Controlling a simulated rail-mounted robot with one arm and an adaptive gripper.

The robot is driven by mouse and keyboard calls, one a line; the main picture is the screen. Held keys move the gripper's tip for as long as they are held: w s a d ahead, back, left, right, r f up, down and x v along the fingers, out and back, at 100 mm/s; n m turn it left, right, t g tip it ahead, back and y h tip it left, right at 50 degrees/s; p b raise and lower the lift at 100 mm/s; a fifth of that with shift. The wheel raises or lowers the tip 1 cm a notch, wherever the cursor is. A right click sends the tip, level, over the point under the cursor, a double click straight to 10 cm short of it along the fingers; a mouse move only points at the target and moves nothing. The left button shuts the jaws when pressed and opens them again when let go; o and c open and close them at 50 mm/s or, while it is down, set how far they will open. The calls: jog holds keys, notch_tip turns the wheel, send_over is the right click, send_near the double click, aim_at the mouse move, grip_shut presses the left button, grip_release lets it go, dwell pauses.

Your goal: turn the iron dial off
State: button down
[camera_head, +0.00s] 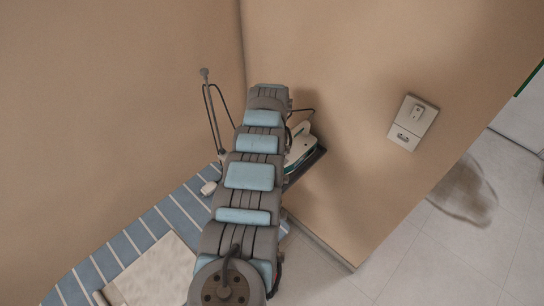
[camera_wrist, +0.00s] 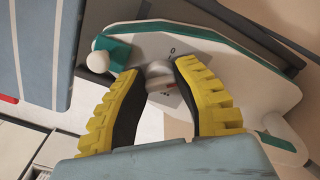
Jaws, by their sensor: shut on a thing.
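The iron (camera_wrist: 225,62), white with teal-green trim, fills much of the wrist view. Its dial (camera_wrist: 158,71) is a small pale knob, with a "0" mark printed on the iron's body just above it. My gripper (camera_wrist: 157,74), with yellow ribbed fingers and dark pads, is shut on the dial, one finger on each side. The fingers hide part of the dial, and I cannot tell its exact setting. In the head view the iron (camera_head: 300,146) shows just right of my arm, partly covered by it; the gripper is hidden there.
The iron sits on a dark rest (camera_head: 306,164) at the end of the blue striped ironing board (camera_head: 118,252), close to the wall corner. A cord runs from a thin upright pole (camera_head: 212,118). A wall outlet (camera_head: 413,122) is at right. Floor to the right is open.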

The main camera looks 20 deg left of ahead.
jog(key=shift+n, duration=0.3)
jog(key=n+p, duration=0.1)
jog(key=n, duration=0.3)
jog(key=shift+s+d+n+p, duration=0.1)
jog(key=shift+n+p, duration=0.2)
jog(key=shift+p, duration=0.05)
jog(key=n, duration=0.4)
jog(key=shift+f+n, duration=0.15)
jog(key=shift+n, duration=0.25)
jog(key=c, duration=1)
grip_release()
jog(key=shift+c, duration=0.2)
jog(key=shift+r, duration=0.25)
notch_tip(320, 180, up, 12)
jog(key=shift+f, duration=0.2)
